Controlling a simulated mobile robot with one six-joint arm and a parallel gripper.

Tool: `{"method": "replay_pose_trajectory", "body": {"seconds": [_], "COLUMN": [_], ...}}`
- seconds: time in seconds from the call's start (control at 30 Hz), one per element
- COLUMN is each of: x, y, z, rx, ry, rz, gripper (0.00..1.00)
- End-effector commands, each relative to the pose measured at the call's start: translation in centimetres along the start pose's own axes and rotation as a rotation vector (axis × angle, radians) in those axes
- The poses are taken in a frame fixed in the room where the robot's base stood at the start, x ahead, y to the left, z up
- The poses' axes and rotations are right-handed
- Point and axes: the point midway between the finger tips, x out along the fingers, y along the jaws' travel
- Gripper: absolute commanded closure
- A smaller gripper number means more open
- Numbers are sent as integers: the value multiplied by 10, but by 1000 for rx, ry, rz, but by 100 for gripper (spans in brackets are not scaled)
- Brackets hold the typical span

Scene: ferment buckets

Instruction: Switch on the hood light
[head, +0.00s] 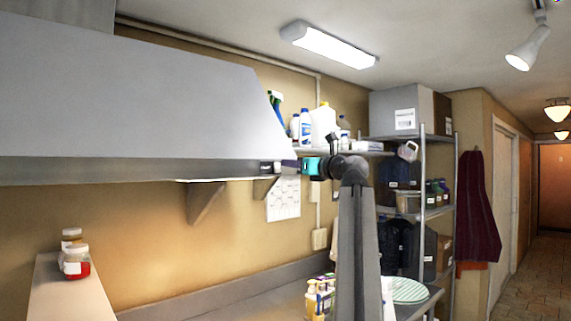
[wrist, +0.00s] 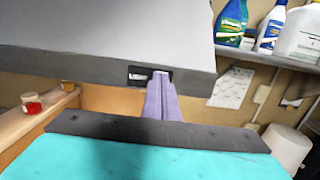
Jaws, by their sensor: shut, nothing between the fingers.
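The grey hood (head: 150,105) fills the upper left of the head view and the top of the wrist view (wrist: 110,35). A small dark switch panel with a pale part (wrist: 137,73) sits in the hood's dark lower band near its right end. It also shows in the head view as a dark patch (head: 267,168). My gripper (head: 287,167) is at that end of the band. In the wrist view its purple fingers (wrist: 161,76) are shut with nothing between them, tips at the right edge of the panel. Whether they touch it I cannot tell.
A wall shelf with bottles (head: 305,128) is behind and right of my gripper. Jars (head: 76,262) stand on a ledge at lower left. A counter (head: 230,302) runs below, with pump bottles (head: 318,298). A metal rack (head: 423,195) stands at right.

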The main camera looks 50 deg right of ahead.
Motion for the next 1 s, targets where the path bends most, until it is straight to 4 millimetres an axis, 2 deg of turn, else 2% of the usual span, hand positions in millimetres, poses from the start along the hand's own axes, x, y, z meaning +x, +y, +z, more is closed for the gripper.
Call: {"method": "replay_pose_trajectory", "body": {"seconds": [0.6,0.8,1.0], "x": [-86,-98,-100], "y": [3,4,4], "z": [18,22,22], "rx": [0,0,0], "ry": [-2,-1,-1], "rz": [1,4,4], "gripper": [100,100,100]}}
